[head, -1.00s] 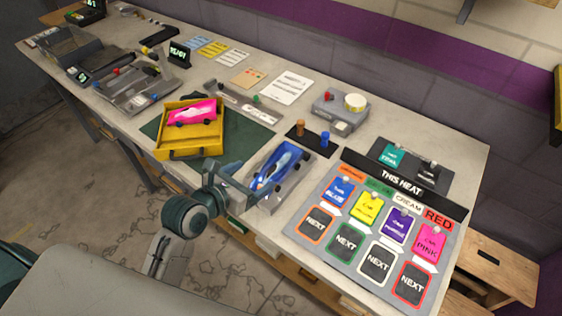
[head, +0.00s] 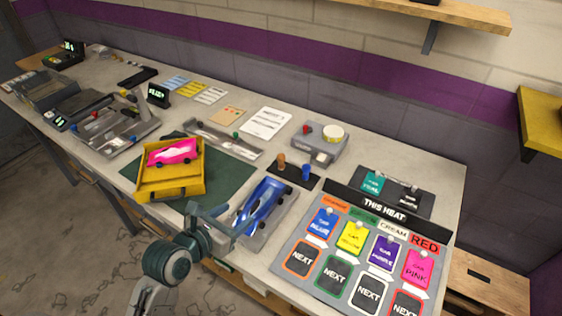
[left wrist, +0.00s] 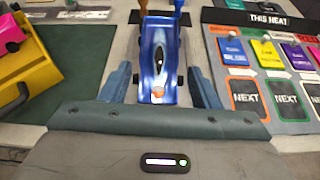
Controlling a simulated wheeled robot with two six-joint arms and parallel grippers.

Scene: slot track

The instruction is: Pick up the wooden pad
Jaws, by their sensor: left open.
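No thing is plainly labelled as a wooden pad. A brown, wooden-looking peg (head: 281,160) stands beside a blue peg (head: 305,172) on a small black tray (head: 291,175); the brown peg is cut off at the top of the left wrist view (left wrist: 142,5). My left gripper (head: 234,216) is open and empty at the table's front edge, by the near end of a blue toy car (head: 262,202). In the left wrist view the car (left wrist: 157,50) shows between the fingers, with the pegs beyond it. My right gripper is not in view.
The car rests on a grey stand (head: 262,232). A yellow tray (head: 172,187) with a pink car (head: 175,152) is left on a green mat (head: 232,178). The heat board (head: 318,268) is right. A grey box (head: 320,142) stands behind the pegs.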

